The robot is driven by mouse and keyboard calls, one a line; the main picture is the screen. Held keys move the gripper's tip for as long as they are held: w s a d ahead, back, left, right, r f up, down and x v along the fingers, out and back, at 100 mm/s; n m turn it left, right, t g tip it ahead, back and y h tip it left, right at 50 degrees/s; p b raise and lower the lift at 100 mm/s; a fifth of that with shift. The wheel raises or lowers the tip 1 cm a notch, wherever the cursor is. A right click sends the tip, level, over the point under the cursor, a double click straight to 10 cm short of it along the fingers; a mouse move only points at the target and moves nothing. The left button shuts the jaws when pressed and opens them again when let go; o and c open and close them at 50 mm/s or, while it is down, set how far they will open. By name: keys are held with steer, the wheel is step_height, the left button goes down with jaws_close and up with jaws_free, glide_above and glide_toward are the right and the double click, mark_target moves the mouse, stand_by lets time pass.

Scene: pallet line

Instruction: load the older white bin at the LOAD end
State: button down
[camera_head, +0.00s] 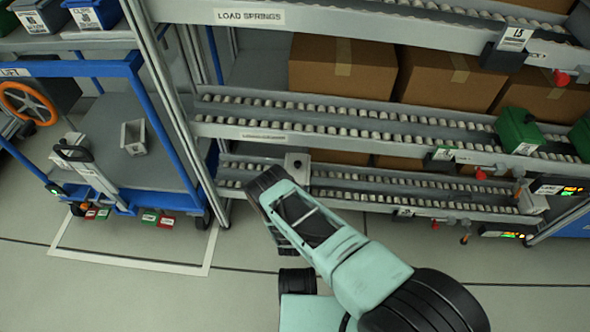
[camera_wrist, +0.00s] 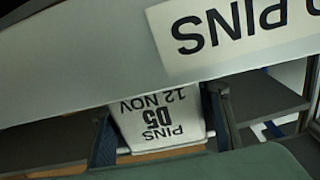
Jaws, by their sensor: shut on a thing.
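In the wrist view a white bin (camera_wrist: 160,122) with an upside-down label reading PINS, 05, 12 NOV sits between the dark fingers of my gripper (camera_wrist: 160,135), which is shut on it. The grey rack beam (camera_wrist: 70,75) with the large upside-down PINS sign (camera_wrist: 240,38) is close by it. In the head view my arm reaches to the left end of the lower roller lanes, near the LOAD sign (camera_head: 264,137); my fingers are hidden there. Whether the bin rests on rollers cannot be told. Another small white bin (camera_head: 133,139) stands on the blue-framed cart.
Green bins (camera_head: 518,130) stand at the rack's right end. Brown cartons (camera_head: 342,68) sit behind the rollers. The left part of the middle lane looks clear.

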steer(key=shift+w+f, duration=0.1)
steer(key=shift+f, duration=0.05)
stand_by(0.6)
steer(key=c, duration=1.2)
jaws_free()
steer(key=shift+o, duration=1.6)
steer(key=shift+f, duration=0.1)
